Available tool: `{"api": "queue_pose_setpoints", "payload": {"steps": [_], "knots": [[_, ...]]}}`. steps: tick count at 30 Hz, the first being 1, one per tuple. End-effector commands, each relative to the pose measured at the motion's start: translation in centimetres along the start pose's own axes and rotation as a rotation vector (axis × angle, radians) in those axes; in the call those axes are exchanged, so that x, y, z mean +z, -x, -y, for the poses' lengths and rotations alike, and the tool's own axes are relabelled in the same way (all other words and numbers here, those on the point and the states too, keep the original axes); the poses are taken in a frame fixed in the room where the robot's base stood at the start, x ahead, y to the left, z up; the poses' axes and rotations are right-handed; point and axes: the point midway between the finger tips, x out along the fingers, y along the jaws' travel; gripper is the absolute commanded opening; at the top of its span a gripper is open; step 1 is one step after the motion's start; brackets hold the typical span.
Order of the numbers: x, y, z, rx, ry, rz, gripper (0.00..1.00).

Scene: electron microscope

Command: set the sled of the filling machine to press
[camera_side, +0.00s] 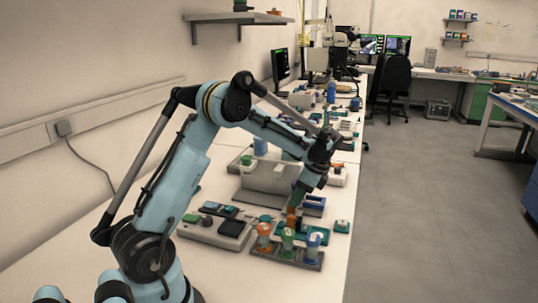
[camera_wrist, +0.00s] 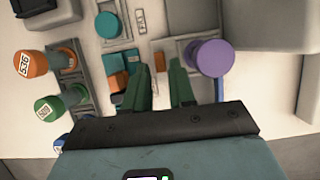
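In the wrist view my gripper (camera_wrist: 158,72) has two green fingers spread apart with a clear gap between them. It is open and holds nothing that I can see. A purple round knob (camera_wrist: 209,57) on a grey base is to the right of the fingers. A teal round button (camera_wrist: 108,25) sits on a grey panel with a small printed label. I cannot tell for sure which part is the sled. In the side view my gripper (camera_side: 293,203) points down above the bench.
A grey rack (camera_side: 285,255) holds orange, green and blue capped containers close to my gripper. A large grey machine (camera_side: 275,176) stands behind my gripper. The bench's right edge is near.

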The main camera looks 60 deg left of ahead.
Motion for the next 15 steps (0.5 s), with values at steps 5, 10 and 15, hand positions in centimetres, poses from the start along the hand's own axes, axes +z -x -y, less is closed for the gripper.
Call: {"api": "queue_pose_setpoints", "payload": {"steps": [5, 10, 15], "knots": [[0.0, -2.1, 0.0, 0.000, 0.001, 0.000, 0.24], [0.0, -2.8, 0.0, 0.000, 0.000, 0.000, 0.24], [0.0, -2.8, 0.0, 0.000, 0.000, 0.000, 0.24]]}}
